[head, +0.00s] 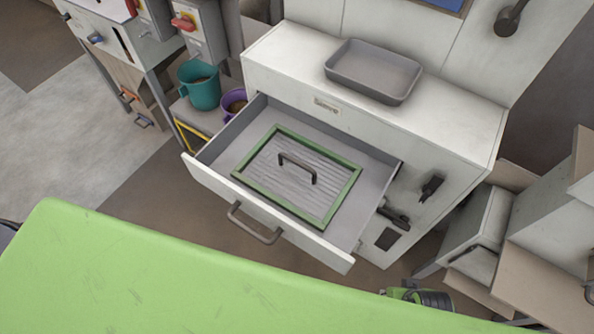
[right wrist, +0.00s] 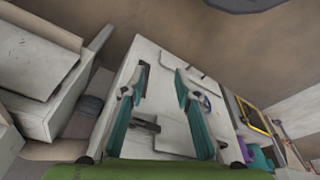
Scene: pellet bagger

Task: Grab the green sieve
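The green sieve (head: 297,178) lies flat inside an open drawer (head: 352,228) of the white cabinet in the head view. It has a green rectangular frame, a grey ribbed mesh and a dark arched handle (head: 298,166) standing up at its middle. My right gripper (right wrist: 162,80) shows in the right wrist view, its two teal-padded fingers wide apart with nothing held between them. The sieve cannot be made out in that view. My left gripper is not in view.
A grey tray (head: 373,72) stands on the cabinet top (head: 455,103). A teal mug (head: 199,86) and a purple mug (head: 234,101) stand left of the drawer. The drawer's front has a dark bar handle (head: 254,224). Boxes (head: 548,232) crowd the right side.

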